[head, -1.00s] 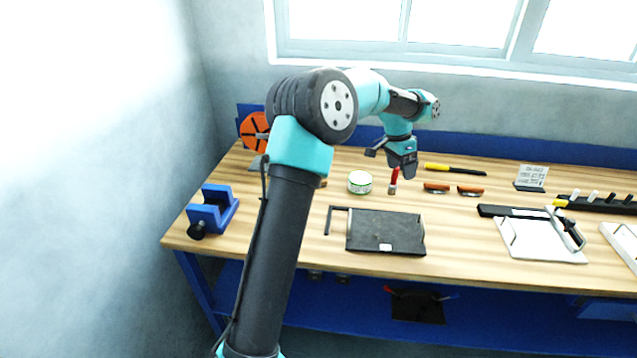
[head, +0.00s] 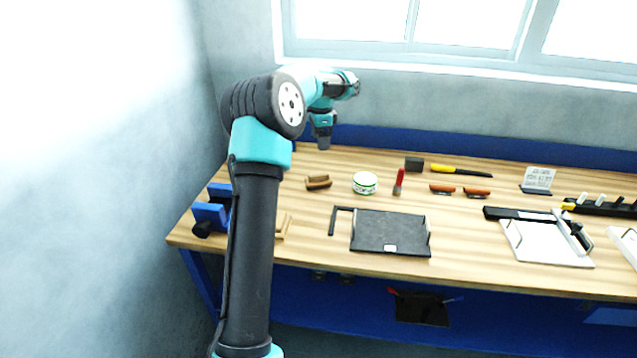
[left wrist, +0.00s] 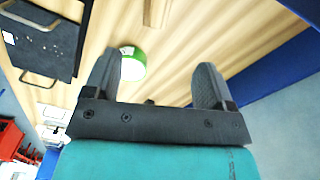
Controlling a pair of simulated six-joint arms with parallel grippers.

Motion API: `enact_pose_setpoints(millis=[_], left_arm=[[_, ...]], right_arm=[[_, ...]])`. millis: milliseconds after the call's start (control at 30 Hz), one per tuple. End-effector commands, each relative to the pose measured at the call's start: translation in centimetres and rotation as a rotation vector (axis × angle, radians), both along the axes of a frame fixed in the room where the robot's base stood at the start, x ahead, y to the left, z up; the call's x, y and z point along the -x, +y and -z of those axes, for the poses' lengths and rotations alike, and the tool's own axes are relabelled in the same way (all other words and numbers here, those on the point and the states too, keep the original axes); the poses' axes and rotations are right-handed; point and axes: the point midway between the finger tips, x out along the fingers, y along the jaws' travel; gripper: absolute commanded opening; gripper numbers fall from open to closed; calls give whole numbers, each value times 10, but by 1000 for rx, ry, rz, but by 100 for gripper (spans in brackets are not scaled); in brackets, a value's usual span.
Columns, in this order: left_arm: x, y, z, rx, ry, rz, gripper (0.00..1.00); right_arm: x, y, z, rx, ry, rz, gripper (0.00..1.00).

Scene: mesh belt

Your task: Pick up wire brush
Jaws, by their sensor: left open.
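I cannot tell for certain which item is the wire brush. A small brown wooden piece (head: 318,183) with a tan lower part, possibly the brush, lies on the bench left of the white-and-green tin (head: 365,183). A red-handled tool (head: 398,181) stands right of the tin. My left gripper (head: 323,146) is raised over the back left of the bench, behind the brown piece. In the left wrist view its two fingers (left wrist: 170,85) are apart with nothing held between them. The green-rimmed tin (left wrist: 132,64) shows beyond the left finger. My right gripper is not in view.
The wooden bench (head: 480,225) holds a dark tray (head: 390,228), two brown pieces (head: 459,191), a yellow-handled tool (head: 460,170), a black block (head: 414,164) and a white board (head: 545,242). A blue vise (head: 210,215) is at the left edge, partly behind my arm.

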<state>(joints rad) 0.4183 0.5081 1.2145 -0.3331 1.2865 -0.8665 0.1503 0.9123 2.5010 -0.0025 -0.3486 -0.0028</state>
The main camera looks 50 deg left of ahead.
Motion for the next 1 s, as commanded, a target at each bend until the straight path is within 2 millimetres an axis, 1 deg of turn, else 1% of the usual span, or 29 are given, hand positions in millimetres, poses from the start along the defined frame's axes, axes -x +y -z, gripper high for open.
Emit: enact_pose_setpoints(millis=[600, 700, 767, 1000], left_arm=[[1, -1, 100, 2, 4, -1, 78], [1, 0, 111, 2, 2, -1, 78], [1, 0, 114, 1, 2, -1, 78], [1, 0, 115, 1, 0, -1, 78]], right_arm=[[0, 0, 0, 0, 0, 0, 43], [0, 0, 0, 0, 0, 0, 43], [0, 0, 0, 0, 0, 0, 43], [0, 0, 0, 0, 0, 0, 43]])
